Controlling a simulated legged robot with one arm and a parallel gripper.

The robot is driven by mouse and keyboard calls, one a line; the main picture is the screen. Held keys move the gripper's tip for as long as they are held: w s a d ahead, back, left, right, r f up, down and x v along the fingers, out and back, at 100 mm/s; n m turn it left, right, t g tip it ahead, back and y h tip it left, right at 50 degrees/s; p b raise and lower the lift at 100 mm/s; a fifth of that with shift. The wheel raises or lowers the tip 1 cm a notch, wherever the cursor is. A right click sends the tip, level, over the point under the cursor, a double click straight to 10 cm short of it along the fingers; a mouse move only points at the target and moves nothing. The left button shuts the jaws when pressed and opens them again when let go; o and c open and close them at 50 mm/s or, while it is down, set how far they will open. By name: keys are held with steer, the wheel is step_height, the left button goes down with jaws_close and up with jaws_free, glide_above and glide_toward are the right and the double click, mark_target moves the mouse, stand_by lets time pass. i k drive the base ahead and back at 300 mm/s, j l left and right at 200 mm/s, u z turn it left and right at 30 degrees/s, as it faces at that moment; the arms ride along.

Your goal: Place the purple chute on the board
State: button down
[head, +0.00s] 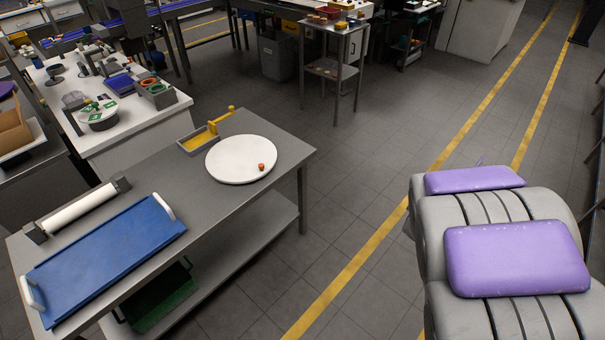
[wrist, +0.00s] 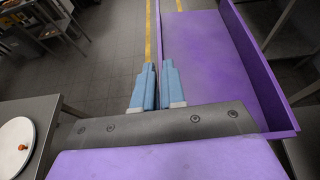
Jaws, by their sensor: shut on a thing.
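The purple chute (wrist: 212,55) is a long, walled trough in the wrist view, running away along the right side. My gripper (wrist: 158,66), with pale blue fingers, is shut on it at its left edge. The exact contact is hard to see. The chute is held over the floor, apart from the table. The board (head: 228,165) is a white disc on the grey table in the head view, with a small orange-red piece (head: 261,167) on it. The board also shows at the wrist view's left edge (wrist: 12,150). My gripper is hidden in the head view.
On the grey table (head: 130,190), a yellow-handled tray (head: 184,147) stands just behind the board. A blue tray (head: 105,260) and a white roller (head: 80,208) lie to its left. Open floor lies between the table and my arm. A small stand (head: 333,70) is further back.

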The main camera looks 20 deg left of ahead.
mark_target(108, 251)
steer(key=k+j+u, duration=0.1)
steer(key=j+u, duration=0.25)
steer(key=j, duration=1.05)
steer(key=j+u, duration=0.35)
steer(key=j, duration=1.05)
